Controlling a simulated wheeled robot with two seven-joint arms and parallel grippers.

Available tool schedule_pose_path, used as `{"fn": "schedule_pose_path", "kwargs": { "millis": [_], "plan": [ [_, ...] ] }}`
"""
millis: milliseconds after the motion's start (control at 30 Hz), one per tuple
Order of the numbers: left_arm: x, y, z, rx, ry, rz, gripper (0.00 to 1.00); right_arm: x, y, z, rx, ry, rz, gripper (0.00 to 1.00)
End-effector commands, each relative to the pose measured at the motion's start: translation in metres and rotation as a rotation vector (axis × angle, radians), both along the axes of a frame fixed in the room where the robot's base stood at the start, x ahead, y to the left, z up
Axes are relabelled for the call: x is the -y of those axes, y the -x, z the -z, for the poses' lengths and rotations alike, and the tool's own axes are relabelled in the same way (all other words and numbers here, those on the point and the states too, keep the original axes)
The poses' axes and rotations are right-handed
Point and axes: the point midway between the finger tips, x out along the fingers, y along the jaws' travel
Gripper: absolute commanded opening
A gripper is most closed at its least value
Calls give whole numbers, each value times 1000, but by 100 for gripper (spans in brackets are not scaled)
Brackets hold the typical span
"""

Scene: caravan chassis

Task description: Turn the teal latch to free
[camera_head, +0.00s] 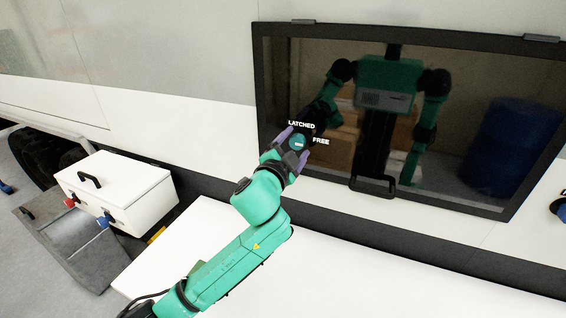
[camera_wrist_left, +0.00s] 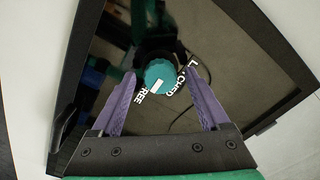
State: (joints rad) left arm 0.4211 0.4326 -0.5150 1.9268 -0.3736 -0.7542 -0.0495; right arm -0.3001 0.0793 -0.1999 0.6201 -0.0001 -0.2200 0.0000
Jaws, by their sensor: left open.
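The teal latch (camera_head: 298,141) is a round knob on the dark glass window, with the white words LATCHED above it and FREE to its right in the head view. In the left wrist view the knob (camera_wrist_left: 160,74) shows a white mark on its face, on the side towards the lower left, near FREE. My left gripper (camera_head: 293,147) is open, its two purple fingers on either side of the knob. In the wrist view a gap shows between each finger and the knob; I cannot tell how far off they are in depth. My right gripper is not in view.
The black-framed window (camera_head: 262,100) reflects my body, brown boxes and a blue barrel. A black handle (camera_head: 372,186) sits at its bottom edge. A white box (camera_head: 115,190) with a black handle stands at the left. A white surface (camera_head: 400,285) lies below the window.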

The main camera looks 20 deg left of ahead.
Motion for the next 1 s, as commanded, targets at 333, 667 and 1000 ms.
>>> {"fn": "schedule_pose_path", "kwargs": {
  "millis": [333, 667, 1000],
  "plan": [
    [-5, 89, 7, 0, -3, 3, 79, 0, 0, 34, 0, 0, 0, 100],
    [-8, 129, 1, -2, -2, 0, 79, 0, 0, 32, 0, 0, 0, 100],
    [-8, 128, 1, -1, -2, 1, 79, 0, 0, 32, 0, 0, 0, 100]
  ]
}}
